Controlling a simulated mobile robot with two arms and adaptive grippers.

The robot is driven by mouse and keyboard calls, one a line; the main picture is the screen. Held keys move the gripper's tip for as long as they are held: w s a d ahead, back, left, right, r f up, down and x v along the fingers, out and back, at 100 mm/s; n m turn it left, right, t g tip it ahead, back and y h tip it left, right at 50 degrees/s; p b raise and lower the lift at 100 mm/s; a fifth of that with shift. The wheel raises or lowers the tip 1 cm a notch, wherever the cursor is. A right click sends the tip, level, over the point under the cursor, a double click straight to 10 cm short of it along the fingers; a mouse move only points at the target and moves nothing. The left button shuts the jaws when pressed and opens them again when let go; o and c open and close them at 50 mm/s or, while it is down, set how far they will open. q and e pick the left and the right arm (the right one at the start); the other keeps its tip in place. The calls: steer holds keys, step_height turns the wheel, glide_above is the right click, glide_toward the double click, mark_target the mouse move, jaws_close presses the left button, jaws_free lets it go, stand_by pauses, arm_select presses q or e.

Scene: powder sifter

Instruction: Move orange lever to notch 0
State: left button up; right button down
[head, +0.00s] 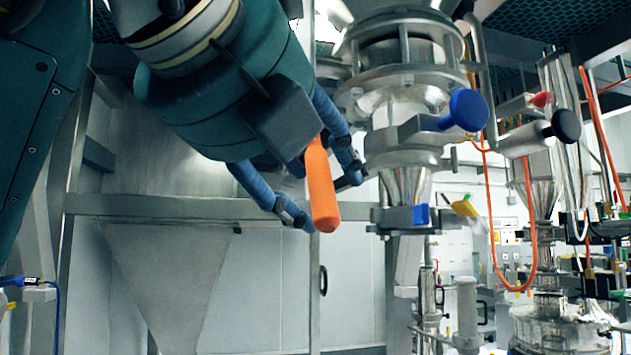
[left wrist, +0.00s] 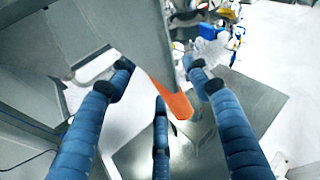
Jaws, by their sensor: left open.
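The orange lever (head: 321,190) points down and slightly to the right near the middle of the head view. Its upper end is hidden behind my left gripper. My left gripper (head: 327,200) is open, with blue fingers on both sides of the lever. In the left wrist view the lever (left wrist: 172,98) lies among the spread fingers of the gripper (left wrist: 157,78), nearer the right finger and the middle one. I cannot tell whether any finger touches it. The notches are not visible. My right gripper is not in view.
A blue-knobbed handle (head: 467,110) and a black-knobbed handle (head: 565,124) stick out at right. Smaller blue (head: 421,215) and yellow (head: 463,208) handles sit lower. A large metal hopper (head: 180,270) stands behind at left. A horizontal metal beam (head: 130,206) crosses behind the gripper.

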arm_select(q)
steer(key=v, duration=1.1)
steer(key=shift+s+a, duration=0.2)
steer(key=shift+s, duration=0.15)
steer(key=shift+r, duration=0.1)
steer(key=shift+c, duration=0.5)
